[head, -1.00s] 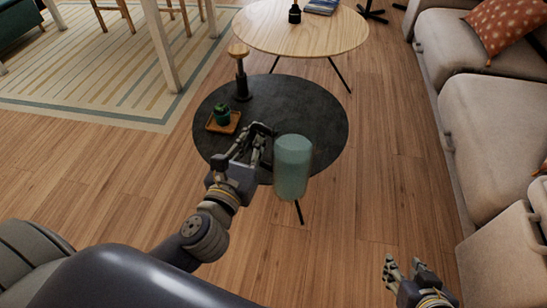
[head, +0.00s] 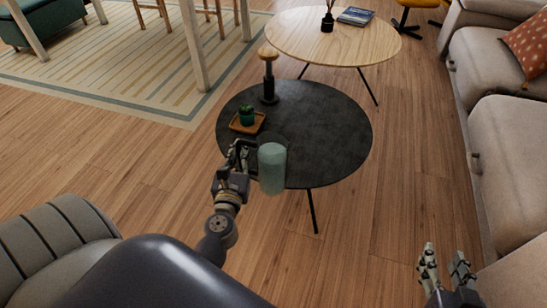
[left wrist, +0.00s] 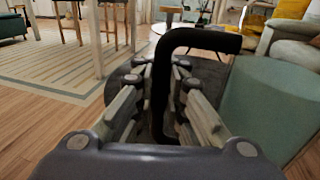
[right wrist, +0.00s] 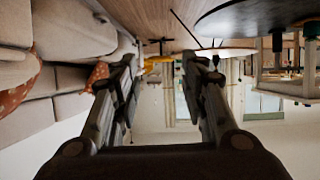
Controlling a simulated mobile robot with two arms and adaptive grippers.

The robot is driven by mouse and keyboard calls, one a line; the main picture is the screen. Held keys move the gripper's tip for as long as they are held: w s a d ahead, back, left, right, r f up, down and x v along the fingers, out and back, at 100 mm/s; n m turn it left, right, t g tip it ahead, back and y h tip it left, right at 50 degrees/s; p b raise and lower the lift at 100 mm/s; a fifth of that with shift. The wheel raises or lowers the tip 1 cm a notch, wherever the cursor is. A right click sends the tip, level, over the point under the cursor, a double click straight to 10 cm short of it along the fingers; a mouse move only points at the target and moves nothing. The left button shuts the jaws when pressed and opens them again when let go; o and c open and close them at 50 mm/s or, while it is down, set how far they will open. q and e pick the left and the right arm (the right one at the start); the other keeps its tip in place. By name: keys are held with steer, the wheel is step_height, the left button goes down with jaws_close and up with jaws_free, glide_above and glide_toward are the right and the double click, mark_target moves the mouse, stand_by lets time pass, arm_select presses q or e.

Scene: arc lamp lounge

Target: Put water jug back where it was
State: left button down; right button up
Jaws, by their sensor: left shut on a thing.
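The water jug (head: 272,169) is a pale green-grey cylinder, upright, in the head view in front of the near edge of the black round table (head: 330,125). My left gripper (head: 240,152) is shut on the jug's black handle, at the jug's left side. In the left wrist view the dark handle (left wrist: 160,85) passes between the fingers and the jug's body (left wrist: 268,108) fills the right side. I cannot tell whether the jug touches the table. My right gripper (head: 443,265) is open and empty at the lower right; its fingers (right wrist: 163,95) stand wide apart in the right wrist view.
On the black table stand a small cactus (head: 247,115) on a wooden tray (head: 258,126) and a dark pillar with a wooden top (head: 268,75). The table's middle and right are bare. A wooden table (head: 345,47) stands behind, a sofa (head: 515,140) on the right.

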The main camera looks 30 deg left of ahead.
arm_select(q)
steer(key=shift+a+f, duration=0.2)
steer(key=shift+w+a, duration=0.1)
steer(key=shift+a, duration=0.05)
steer(key=w+a+f+b, duration=0.2)
steer(key=w+a, duration=0.1)
steer(key=w, duration=0.3)
steer(key=w+a+f+b, duration=0.2)
steer(key=w+a+f, duration=0.1)
steer(key=w, duration=0.4)
steer(key=shift+w+a, duration=0.3)
steer(key=shift+a, duration=0.5)
arm_select(e)
step_height(320, 180, up, 18)
steer(key=a+t+y, duration=0.2)
steer(key=t+y, duration=0.1)
steer(key=t, duration=0.7)
steer(key=shift+w+a+f+n, duration=0.2)
steer(key=shift+w+a+n, duration=0.1)
arm_select(q)
steer(key=shift+f, duration=0.1)
arm_select(e)
steer(key=shift+s+r, duration=0.1)
steer(key=shift+r, duration=0.05)
